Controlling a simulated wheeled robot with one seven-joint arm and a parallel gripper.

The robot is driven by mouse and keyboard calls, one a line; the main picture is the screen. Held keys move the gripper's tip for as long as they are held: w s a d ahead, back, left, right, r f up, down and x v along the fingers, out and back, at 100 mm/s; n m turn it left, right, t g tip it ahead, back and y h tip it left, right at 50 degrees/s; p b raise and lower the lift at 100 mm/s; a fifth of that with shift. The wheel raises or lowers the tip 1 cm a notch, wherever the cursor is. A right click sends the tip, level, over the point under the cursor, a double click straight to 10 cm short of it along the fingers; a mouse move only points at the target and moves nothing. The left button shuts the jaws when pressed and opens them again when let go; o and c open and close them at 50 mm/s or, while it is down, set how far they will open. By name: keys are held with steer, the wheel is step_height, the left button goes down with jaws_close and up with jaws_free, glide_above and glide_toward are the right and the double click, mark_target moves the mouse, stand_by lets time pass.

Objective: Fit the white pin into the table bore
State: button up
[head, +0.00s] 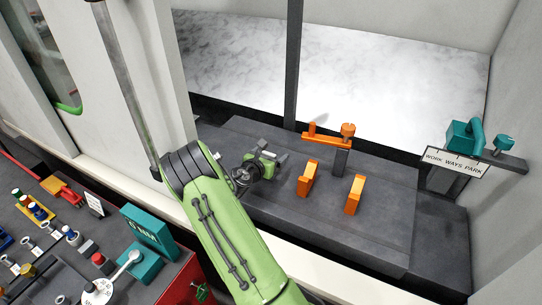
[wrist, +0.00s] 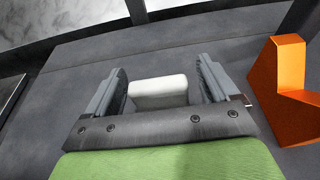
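The white pin (wrist: 158,88) shows in the wrist view as a pale block between the two fingers of my gripper (wrist: 160,72). The fingers stand wide apart, one on each side of it, with a narrow gap visible at least on the right side. The pin's lower part is hidden behind the gripper's palm. In the head view my gripper (head: 268,156) is low over the dark grey table (head: 270,205), left of the orange blocks. I cannot see the table bore in either view.
Two upright orange blocks (head: 308,178) (head: 354,194) stand right of my gripper; one is close in the wrist view (wrist: 283,90). An orange arm on a grey post (head: 341,155) is behind them. A teal fixture (head: 462,138) and sign (head: 456,163) are far right. The table's front right is clear.

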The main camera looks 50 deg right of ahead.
steer(key=shift+a, duration=0.1)
steer(key=v, duration=1.5)
steer(key=shift+a, duration=0.25)
steer(key=shift+s+r, duration=0.15)
